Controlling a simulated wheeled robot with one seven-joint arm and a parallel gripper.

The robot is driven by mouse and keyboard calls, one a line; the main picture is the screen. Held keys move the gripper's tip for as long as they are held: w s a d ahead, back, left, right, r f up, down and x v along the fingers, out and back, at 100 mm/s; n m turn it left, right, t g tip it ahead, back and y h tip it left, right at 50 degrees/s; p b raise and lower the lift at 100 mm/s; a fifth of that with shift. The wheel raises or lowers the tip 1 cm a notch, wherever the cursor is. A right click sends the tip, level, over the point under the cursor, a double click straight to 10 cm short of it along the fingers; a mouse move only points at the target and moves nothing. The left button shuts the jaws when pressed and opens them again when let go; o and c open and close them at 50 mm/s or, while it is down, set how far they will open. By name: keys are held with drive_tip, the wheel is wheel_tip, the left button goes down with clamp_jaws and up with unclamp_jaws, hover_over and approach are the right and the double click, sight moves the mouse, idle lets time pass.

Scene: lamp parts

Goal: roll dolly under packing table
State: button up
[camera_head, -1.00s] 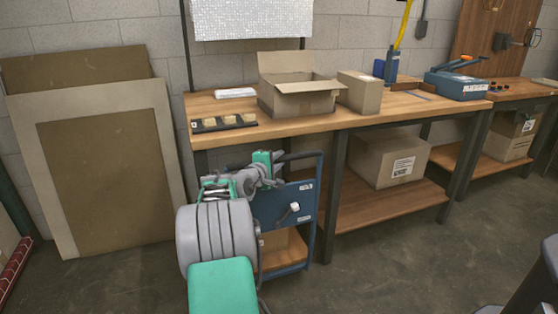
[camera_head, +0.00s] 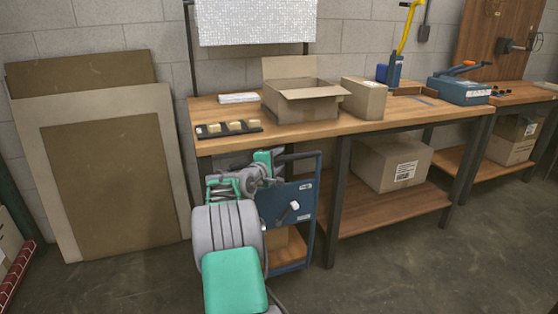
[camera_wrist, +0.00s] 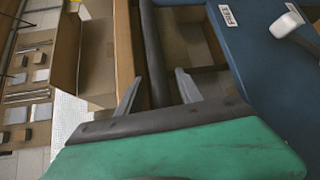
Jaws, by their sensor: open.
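The dolly (camera_head: 287,206) is a blue upright panel with a dark tubular frame and a white lever. It stands at the left front of the packing table (camera_head: 420,112), a wooden top on dark legs. My arm hides its left part, and I cannot see its wheels. My gripper (camera_wrist: 158,90) is open beside the dolly's upper edge. In the wrist view a dark bar, seemingly the dolly's handle, runs between the fingers; I cannot tell whether they touch it. The blue panel (camera_wrist: 265,50) shows to the right there.
An open carton (camera_head: 302,98) and a smaller box (camera_head: 364,97) stand on the tabletop. A large carton (camera_head: 392,164) sits on the lower shelf. Flat boards (camera_head: 105,190) lean on the wall at left. Floor at the front right is clear.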

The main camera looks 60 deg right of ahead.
drive_tip(key=a, duration=0.2)
drive_tip(key=a+p, duration=0.1)
drive_tip(key=a, duration=0.1)
drive_tip(key=a+r, duration=0.1)
drive_tip(key=a, duration=0.2)
drive_tip(key=shift+s+a+r+p, duration=0.1)
drive_tip(key=shift+s+p, duration=0.15)
drive_tip(key=shift+p, duration=0.1)
drive_tip(key=shift+a, duration=0.25)
